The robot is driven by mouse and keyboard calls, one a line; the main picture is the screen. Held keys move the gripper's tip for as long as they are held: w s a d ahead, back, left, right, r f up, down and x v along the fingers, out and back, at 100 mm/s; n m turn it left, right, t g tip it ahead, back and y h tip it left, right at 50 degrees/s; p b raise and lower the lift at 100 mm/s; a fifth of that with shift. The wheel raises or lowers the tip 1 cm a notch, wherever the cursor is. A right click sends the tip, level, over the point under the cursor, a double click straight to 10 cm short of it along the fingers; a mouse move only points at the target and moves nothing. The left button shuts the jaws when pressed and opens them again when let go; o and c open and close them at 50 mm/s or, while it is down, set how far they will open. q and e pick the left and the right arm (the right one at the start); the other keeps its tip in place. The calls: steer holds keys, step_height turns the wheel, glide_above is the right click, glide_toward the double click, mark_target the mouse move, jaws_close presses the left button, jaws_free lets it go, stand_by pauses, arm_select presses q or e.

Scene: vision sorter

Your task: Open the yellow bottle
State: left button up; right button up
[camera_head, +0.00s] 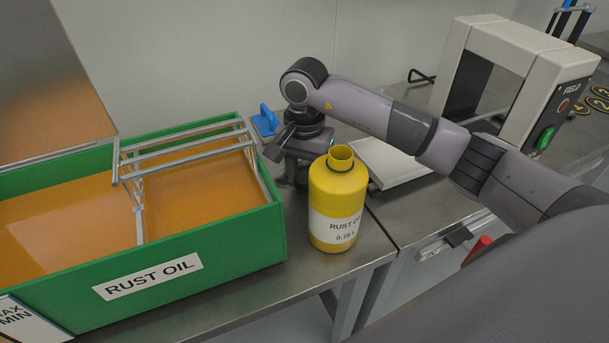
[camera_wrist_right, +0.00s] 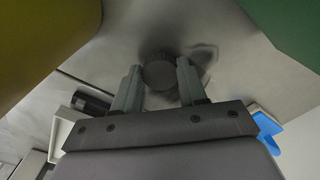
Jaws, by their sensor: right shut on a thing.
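The yellow bottle (camera_head: 339,193) stands upright on the metal table, with a white "RUST OIL" label. Its neck (camera_head: 341,157) is uncovered and looks open at the top, with a dark ring at its base. The bottle also fills the upper left of the right wrist view (camera_wrist_right: 40,40). My right gripper (camera_wrist_right: 160,78) is shut on a dark round cap (camera_wrist_right: 159,71), held between its fingertips over the metal surface. In the head view the right gripper (camera_head: 285,150) is behind and left of the bottle, apart from it; the cap cannot be made out there. My left gripper is not in view.
A green tank (camera_head: 230,248) of orange liquid marked "RUST OIL" stands left of the bottle, with a metal rack (camera_head: 185,150) in it. A blue object (camera_head: 265,121) is behind the gripper. A pale flat plate (camera_head: 385,163) and a frame-like machine (camera_head: 530,60) are to the right.

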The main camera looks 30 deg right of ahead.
steer(key=shift+f, duration=0.55)
steer(key=shift+f, duration=0.15)
steer(key=o, duration=1.2)
steer(key=shift+c, duration=0.2)
